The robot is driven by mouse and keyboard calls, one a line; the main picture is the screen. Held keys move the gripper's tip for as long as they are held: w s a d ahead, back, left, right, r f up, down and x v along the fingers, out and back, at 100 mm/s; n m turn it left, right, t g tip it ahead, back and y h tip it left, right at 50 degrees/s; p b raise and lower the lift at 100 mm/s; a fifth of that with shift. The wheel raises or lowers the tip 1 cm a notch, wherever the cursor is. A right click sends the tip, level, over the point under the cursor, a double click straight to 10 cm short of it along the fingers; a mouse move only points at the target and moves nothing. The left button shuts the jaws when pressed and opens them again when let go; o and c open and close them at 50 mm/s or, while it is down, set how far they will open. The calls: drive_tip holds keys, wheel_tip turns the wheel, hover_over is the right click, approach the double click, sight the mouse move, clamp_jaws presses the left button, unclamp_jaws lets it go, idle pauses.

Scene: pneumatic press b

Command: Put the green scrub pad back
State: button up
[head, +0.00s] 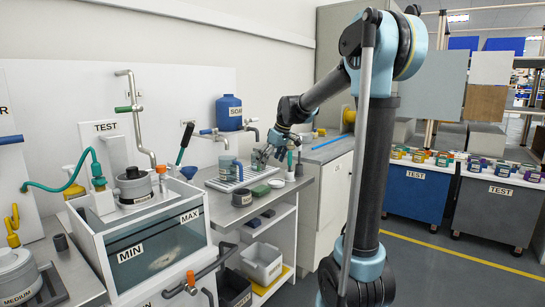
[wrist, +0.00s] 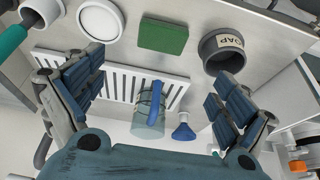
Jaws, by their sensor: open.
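The green scrub pad (wrist: 163,36) lies flat on the grey metal counter, between a round white dish (wrist: 100,20) and a dark cup labelled SOAP (wrist: 222,50). In the head view the pad (head: 261,190) shows as a dark green block in front of the white slotted rack (head: 214,186). My gripper (wrist: 158,95) is open and empty, with its fingers wide apart above the rack area. The pad lies beyond the fingertips in the upper part of the wrist view. In the head view my gripper (head: 276,146) hangs above the back of the counter.
A green-handled brush (head: 289,159) stands right of the pad. The blue soap bottle (head: 229,112) and taps stand behind. A MIN/MAX tank (head: 150,245) is at left.

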drive_tip(key=s+d+f+m+h, duration=0.1)
drive_tip(key=s+d+f+m, duration=0.1)
drive_tip(key=s+d, duration=0.6)
drive_tip(key=s+d+f+m+h, duration=0.1)
drive_tip(key=s+d+m, duration=0.25)
drive_tip(key=s, duration=0.75)
drive_tip(key=s+d+f+m, duration=0.2)
drive_tip(key=s+d+f, duration=0.2)
drive_tip(key=s+f, duration=0.3)
drive_tip(key=s+d+f+m+h, duration=0.1)
drive_tip(key=s+d+f, duration=0.3)
drive_tip(key=s+f, duration=0.4)
drive_tip(key=s+m, duration=0.1)
drive_tip(key=s, duration=0.2)
drive_tip(key=shift+s+m+g+h, duration=0.3)
drive_tip(key=shift+s+m, duration=0.05)
